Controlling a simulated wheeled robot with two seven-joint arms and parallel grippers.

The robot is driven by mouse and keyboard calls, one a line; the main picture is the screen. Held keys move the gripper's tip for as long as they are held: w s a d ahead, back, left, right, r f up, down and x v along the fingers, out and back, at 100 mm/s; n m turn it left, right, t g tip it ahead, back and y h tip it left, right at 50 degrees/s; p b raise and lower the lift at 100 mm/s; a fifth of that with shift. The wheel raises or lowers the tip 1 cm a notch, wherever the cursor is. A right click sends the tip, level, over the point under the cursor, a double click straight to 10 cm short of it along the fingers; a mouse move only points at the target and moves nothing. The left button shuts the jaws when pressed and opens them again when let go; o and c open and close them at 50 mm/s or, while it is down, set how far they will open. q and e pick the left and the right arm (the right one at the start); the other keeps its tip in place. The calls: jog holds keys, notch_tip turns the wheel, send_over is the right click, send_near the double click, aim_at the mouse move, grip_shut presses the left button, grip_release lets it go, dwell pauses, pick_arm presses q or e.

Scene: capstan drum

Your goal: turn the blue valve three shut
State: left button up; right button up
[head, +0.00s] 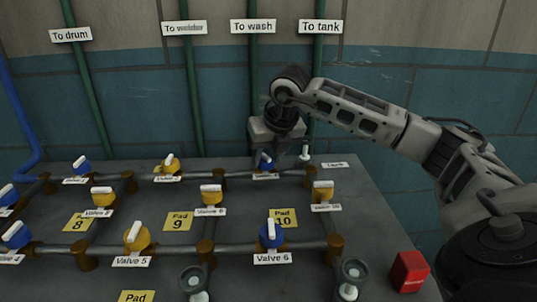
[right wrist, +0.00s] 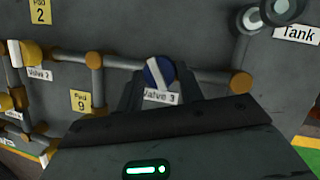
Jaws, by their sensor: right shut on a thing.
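The blue valve three (head: 266,162) stands on the back pipe of the sloping grey panel, and its white handle bar shows on top. My right gripper (head: 278,156) reaches down over it from above and behind. In the right wrist view, the valve (right wrist: 153,76) sits between the two dark fingers of the gripper (right wrist: 158,84), which is shut on it. The white bar runs steeply across the round blue knob there, crosswise to the pipe. The "Valve 3" label (right wrist: 160,98) lies just below, partly covered by a finger. My left gripper is not in view.
Yellow valve two (head: 170,164) is left on the same pipe. Blue valve six (head: 271,236) and yellow valve five (head: 137,237) stand on the front pipe. A red box (head: 408,271) is at the front right. Green pipes rise along the wall behind.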

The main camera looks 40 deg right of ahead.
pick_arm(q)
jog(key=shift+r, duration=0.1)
pick_arm(e)
jog(key=m, duration=0.2)
jog(key=m+h, duration=0.1)
jog(key=m, duration=0.1)
jog(key=m+g+h, duration=0.1)
jog(key=m, duration=0.1)
jog(key=shift+w+a, duration=0.1)
jog(key=shift+a, duration=0.15)
dwell(0.4)
jog(key=o, duration=1)
jog(key=shift+r, duration=0.1)
pick_arm(q)
jog(key=p, duration=0.2)
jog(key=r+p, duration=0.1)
jog(key=p, duration=0.1)
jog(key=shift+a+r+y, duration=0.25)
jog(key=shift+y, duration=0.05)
pick_arm(e)
jog(key=v, duration=1.6)
jog(key=shift+w+a, duration=0.1)
jog(key=shift+a, duration=0.05)
